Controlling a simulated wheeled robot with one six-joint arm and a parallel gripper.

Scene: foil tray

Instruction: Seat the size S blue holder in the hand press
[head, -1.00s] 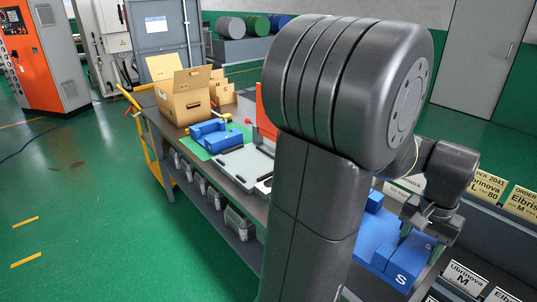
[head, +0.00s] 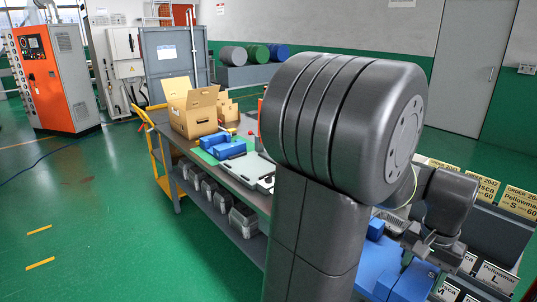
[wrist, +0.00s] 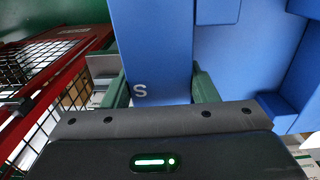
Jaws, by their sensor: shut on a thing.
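The size S blue holder (wrist: 152,50) shows in the wrist view, with a white S near its lower edge. My gripper (wrist: 162,88) is shut on it, with a green finger at each side. In the head view my gripper (head: 428,245) is at the lower right, over the same holder (head: 414,281). More blue blocks (wrist: 245,60) lie right beside and behind it; whether they touch it I cannot tell. I cannot make out the hand press for certain; my arm covers much of the bench.
A workbench (head: 240,181) carries an open cardboard box (head: 193,117) and a blue part (head: 222,148) on a green mat. A shelf with lettered cards (head: 518,202) stands at the right. The wrist view shows a red-framed wire rack (wrist: 45,60) at left. Green floor at left is open.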

